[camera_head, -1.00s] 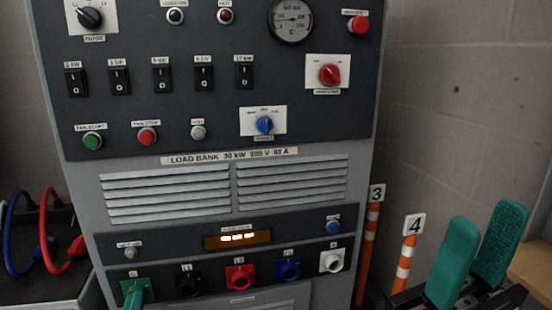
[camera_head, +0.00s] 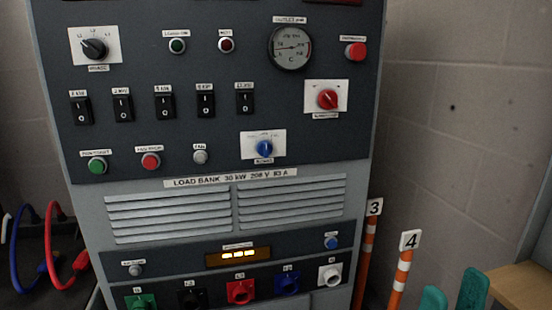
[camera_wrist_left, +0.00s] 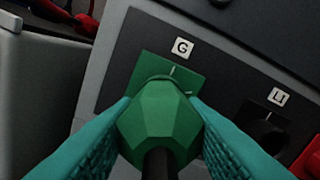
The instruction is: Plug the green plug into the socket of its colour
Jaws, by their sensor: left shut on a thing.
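The green plug (camera_wrist_left: 158,125) is between the teal finger pads of my left gripper (camera_wrist_left: 160,128) in the left wrist view, with its dark cable toward the camera. The gripper is shut on it. The plug is lined up with the green socket (camera_wrist_left: 146,66), marked G, and meets its collar; how deep it sits is hidden. In the head view the green socket (camera_head: 141,302) is at the bottom edge, and my left gripper is out of view. My right gripper (camera_head: 453,296) is open and empty at the bottom right, its fingers apart.
To the right of the green socket are black (camera_head: 192,298), red (camera_head: 240,291), blue (camera_head: 287,283) and white (camera_head: 330,276) sockets. Blue (camera_head: 17,255) and red (camera_head: 54,250) cables hang at the left. Striped posts (camera_head: 400,277) stand right of the cabinet.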

